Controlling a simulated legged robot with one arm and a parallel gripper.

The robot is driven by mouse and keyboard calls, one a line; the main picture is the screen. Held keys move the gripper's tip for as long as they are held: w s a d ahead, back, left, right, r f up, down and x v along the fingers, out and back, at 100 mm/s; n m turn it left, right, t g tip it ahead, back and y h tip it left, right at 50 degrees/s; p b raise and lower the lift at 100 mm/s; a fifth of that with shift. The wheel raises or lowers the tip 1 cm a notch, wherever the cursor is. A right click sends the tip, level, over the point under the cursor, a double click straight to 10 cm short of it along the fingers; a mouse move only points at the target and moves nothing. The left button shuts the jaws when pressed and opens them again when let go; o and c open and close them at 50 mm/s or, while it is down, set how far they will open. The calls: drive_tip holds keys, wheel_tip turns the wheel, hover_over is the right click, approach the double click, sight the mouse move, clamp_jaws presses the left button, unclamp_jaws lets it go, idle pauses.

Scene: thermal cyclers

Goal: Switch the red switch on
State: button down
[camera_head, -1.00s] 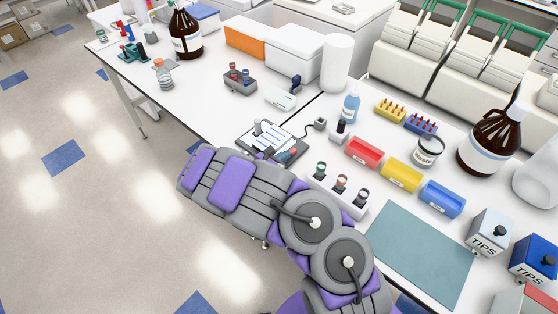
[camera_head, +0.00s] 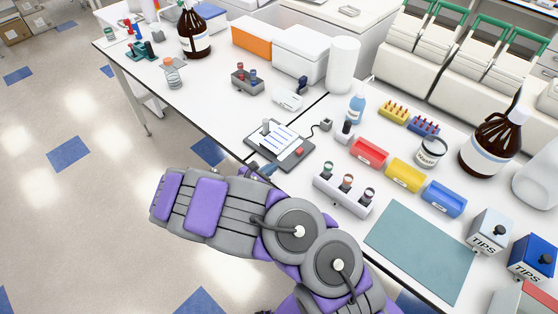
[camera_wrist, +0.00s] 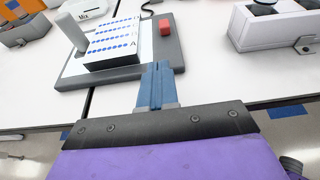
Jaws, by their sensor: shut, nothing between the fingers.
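The wrist view shows the switch (camera_wrist: 166,25) standing up from the device's flat top. I cannot tell whether it is on or off. My gripper (camera_wrist: 157,68) is shut and empty, its blue fingers together. The fingertips are at the device's front edge, short of the switch and slightly left of it in the wrist view; contact with the device is unclear. In the head view my arm partly hides my gripper (camera_head: 263,170).
A white plate with blue dots (camera_wrist: 112,38) and a grey post (camera_wrist: 75,35) stand on the device, left of the switch. A white holder with knobbed items (camera_head: 343,195) stands to the right. A cable leads to a small box (camera_head: 326,124). Bare white table lies between.

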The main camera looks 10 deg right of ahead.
drive_tip(key=s+d+r+m+g, duration=0.5)
drive_tip(key=s+d+r+m, duration=0.3)
drive_tip(key=s+r, duration=0.15)
drive_tip(key=s+d+r+m+g, duration=0.5)
drive_tip(key=s+d+r+m, duration=0.3)
drive_tip(key=r, duration=0.3)
drive_tip(key=s+a+r+m+y, duration=0.2)
drive_tip(key=s+a+m+y, duration=0.2)
drive_tip(key=s, duration=0.7)
drive_tip(key=s+a+r+m+y, duration=0.2)
drive_tip(key=s+a+m+y, duration=0.3)
drive_tip(key=s, duration=0.5)
drive_tip(key=a+y, duration=0.2)
drive_tip(key=shift+s+r+y, duration=0.25)
drive_tip(key=shift+s+y, duration=0.15)
